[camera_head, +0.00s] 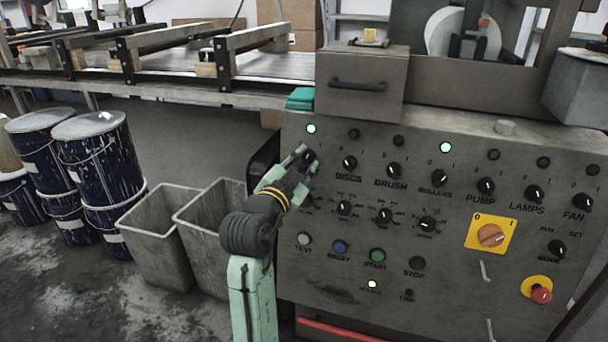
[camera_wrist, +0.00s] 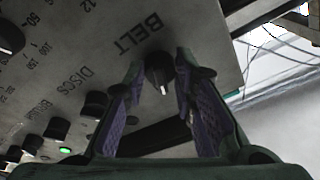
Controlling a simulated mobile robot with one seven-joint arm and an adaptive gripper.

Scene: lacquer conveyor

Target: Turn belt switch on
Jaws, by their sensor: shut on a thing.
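The belt switch (camera_wrist: 159,76) is a black rotary knob with a white pointer mark, beside the printed word BELT in the wrist view. My gripper (camera_wrist: 161,68) has one finger on each side of this knob and is shut on it. The lamp (camera_head: 311,128) just above my gripper is lit green.
Several similar knobs sit to the right, beginning with the discs switch (camera_head: 350,163). An orange main switch (camera_head: 490,235) and a red emergency stop (camera_head: 541,295) are at lower right. A drawer box (camera_head: 362,90) stands on top. Grey bins (camera_head: 160,225) stand left.

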